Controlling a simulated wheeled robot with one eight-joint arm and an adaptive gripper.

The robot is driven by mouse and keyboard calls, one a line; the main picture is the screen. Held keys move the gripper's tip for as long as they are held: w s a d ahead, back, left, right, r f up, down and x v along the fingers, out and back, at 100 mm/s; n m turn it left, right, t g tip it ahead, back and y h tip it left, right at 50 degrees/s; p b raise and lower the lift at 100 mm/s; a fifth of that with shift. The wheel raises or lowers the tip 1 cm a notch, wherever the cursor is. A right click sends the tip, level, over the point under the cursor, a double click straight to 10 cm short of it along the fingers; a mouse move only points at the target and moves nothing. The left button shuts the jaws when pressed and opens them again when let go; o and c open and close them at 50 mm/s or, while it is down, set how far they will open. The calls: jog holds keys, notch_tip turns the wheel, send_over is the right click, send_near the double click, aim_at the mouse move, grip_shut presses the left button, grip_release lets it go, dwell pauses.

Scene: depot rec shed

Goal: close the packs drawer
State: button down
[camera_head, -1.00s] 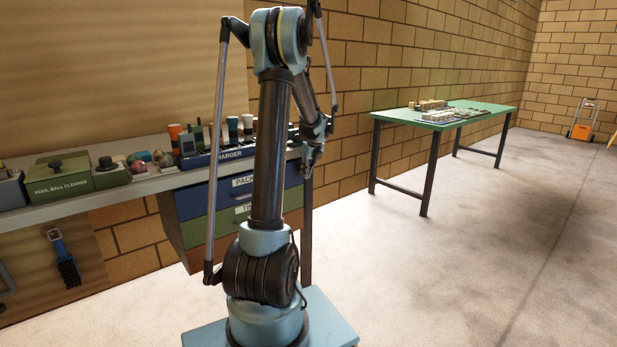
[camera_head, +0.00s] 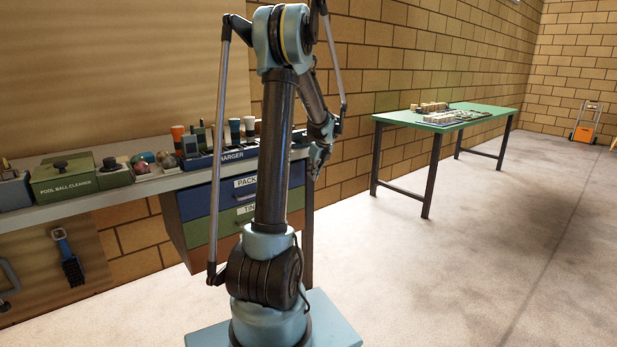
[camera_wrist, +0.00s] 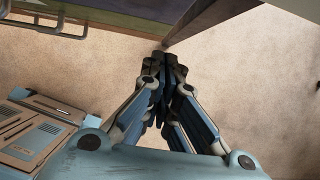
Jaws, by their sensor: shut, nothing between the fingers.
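The packs drawer (camera_head: 200,201) is the blue top drawer under the bench, with a white label of which "PACK" shows. Its front looks about in line with the green drawer below it. My arm hides its middle, so I cannot tell whether a small gap remains. My gripper (camera_head: 317,172) is to the right of the drawer unit in the head view, apart from it. In the wrist view the gripper (camera_wrist: 165,60) has its fingers together and empty, above bare floor. Part of a drawer front with a bar handle (camera_wrist: 45,28) shows at the upper left there.
The green drawer (camera_head: 198,233) sits below the blue one. A green table (camera_head: 400,117) with small items stands at the right. Open floor lies between.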

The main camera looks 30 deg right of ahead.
jog(key=a+v, duration=0.1)
jog(key=v, duration=0.7)
jog(key=s+a+r+n+g, duration=0.1)
jog(key=s+a+n, duration=0.35)
jog(key=a, duration=0.45)
jog(key=s+a+n, duration=0.3)
jog(key=a+n, duration=0.3)
jog(key=a, duration=0.3)
jog(key=s+a+r+n+g, duration=0.1)
jog(key=s+a+n, duration=0.35)
jog(key=a, duration=0.35)
jog(key=s+a+f+n, duration=0.6)
jog(key=s+a+n, duration=0.1)
jog(key=s+n, duration=0.2)
jog(key=s+a+f+n, duration=0.6)
jog(key=s+n, duration=0.4)
jog(key=shift+s+a+f+h, duration=0.25)
jog(key=shift+a+f+h, duration=0.1)
jog(key=shift+h, duration=0.05)
